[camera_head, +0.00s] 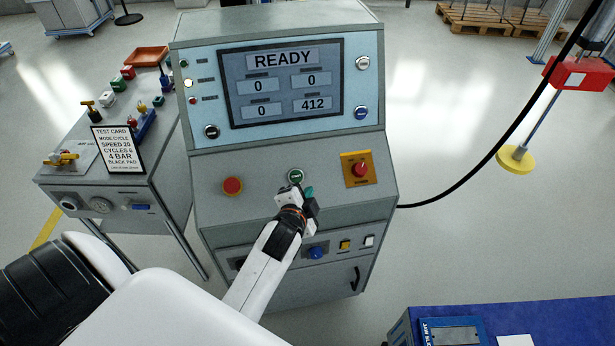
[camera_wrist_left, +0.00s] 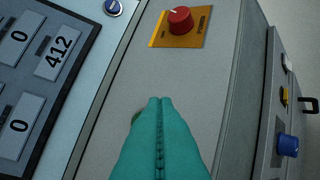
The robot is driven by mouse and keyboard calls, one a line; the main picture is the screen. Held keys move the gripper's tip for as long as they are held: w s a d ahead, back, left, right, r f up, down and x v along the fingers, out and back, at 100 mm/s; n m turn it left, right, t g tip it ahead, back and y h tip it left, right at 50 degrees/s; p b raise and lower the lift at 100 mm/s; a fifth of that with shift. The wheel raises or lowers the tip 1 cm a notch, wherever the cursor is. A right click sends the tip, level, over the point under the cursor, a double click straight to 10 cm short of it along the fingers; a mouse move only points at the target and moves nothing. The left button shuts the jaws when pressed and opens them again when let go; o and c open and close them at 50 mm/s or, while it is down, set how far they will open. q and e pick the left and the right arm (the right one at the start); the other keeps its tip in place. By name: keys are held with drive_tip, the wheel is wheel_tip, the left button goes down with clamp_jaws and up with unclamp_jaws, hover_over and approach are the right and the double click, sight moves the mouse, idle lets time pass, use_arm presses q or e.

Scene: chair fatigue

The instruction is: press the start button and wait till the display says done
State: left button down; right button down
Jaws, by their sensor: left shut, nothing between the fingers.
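The control console stands ahead. Its display (camera_head: 281,82) reads READY, with 0, 0, 0 and 412 in the boxes below; part of it shows in the left wrist view (camera_wrist_left: 38,55). A green button (camera_head: 296,176) sits in the middle of the sloped panel; I take it for the start button. My left gripper (camera_head: 309,192) is just below it in the head view, shut and empty. In the left wrist view its teal fingers (camera_wrist_left: 160,105) are pressed together over the panel and mostly hide the button. I cannot tell whether they touch it. My right gripper is not in view.
A red button (camera_head: 232,186) is left of the green one. A red knob on a yellow plate (camera_head: 358,170) is to the right. A side bench (camera_head: 110,170) with a test card (camera_head: 119,149) stands at left. A blue table (camera_head: 545,322) is at lower right.

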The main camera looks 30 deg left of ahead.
sight(295, 179)
use_arm(q)
wheel_tip(295, 179, up, 7)
drive_tip(key=a+t+y, duration=0.1)
drive_tip(key=a, duration=0.1)
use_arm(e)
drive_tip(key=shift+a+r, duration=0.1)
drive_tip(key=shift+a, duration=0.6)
use_arm(q)
drive_tip(key=shift+a+f, duration=0.15)
drive_tip(key=shift+f, duration=0.05)
